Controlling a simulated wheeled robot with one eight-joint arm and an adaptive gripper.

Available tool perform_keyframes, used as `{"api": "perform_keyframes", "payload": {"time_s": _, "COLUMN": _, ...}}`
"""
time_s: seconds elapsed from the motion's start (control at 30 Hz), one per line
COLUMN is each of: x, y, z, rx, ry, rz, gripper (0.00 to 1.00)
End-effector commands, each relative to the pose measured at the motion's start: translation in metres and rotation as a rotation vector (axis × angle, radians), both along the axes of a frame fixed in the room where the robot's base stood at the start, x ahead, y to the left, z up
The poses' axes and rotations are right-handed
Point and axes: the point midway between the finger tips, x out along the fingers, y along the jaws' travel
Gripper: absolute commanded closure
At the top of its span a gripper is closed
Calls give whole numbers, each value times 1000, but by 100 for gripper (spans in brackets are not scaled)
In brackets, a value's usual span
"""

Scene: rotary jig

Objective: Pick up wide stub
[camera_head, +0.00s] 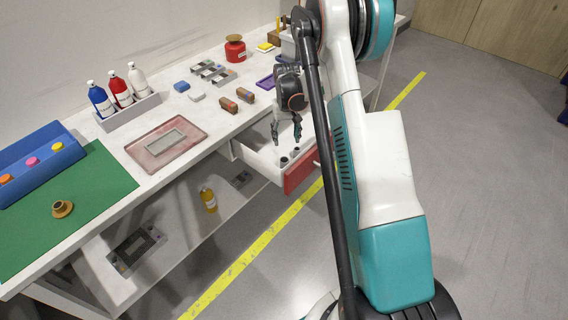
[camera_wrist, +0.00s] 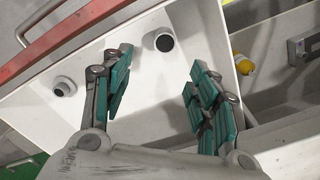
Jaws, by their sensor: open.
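In the wrist view one stub (camera_wrist: 163,41) is ahead between the fingers, and the other stub (camera_wrist: 65,86) is left of the left finger. The head view also shows them, one at the left (camera_head: 284,161) and one at the right (camera_head: 295,152). I cannot tell for sure which is the wide stub. My gripper (camera_wrist: 160,68) is open and empty, pointing down into the drawer. It also shows in the head view (camera_head: 286,142), with both fingers above the stubs.
The drawer (camera_head: 258,161) has pale walls close around my gripper and a red front (camera_head: 300,171). The bench top above holds a pink tray (camera_head: 140,150), brown blocks (camera_head: 229,104) and bottles (camera_head: 121,92).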

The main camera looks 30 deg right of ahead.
Motion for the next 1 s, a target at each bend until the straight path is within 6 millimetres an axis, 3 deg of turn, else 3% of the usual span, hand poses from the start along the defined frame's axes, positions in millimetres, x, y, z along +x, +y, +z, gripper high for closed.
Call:
{"api": "perform_keyframes", "payload": {"time_s": 0.4, "x": 0, "y": 0, "z": -71, "rx": 1, "ry": 2, "rz": -1, "gripper": 46}}
{"api": "perform_keyframes", "payload": {"time_s": 0.77, "x": 0, "y": 2, "z": -95, "rx": 1, "ry": 2, "rz": -1, "gripper": 46}}
{"api": "perform_keyframes", "payload": {"time_s": 1.0, "x": -1, "y": 8, "z": -128, "rx": 1, "ry": 2, "rz": -2, "gripper": 46}}
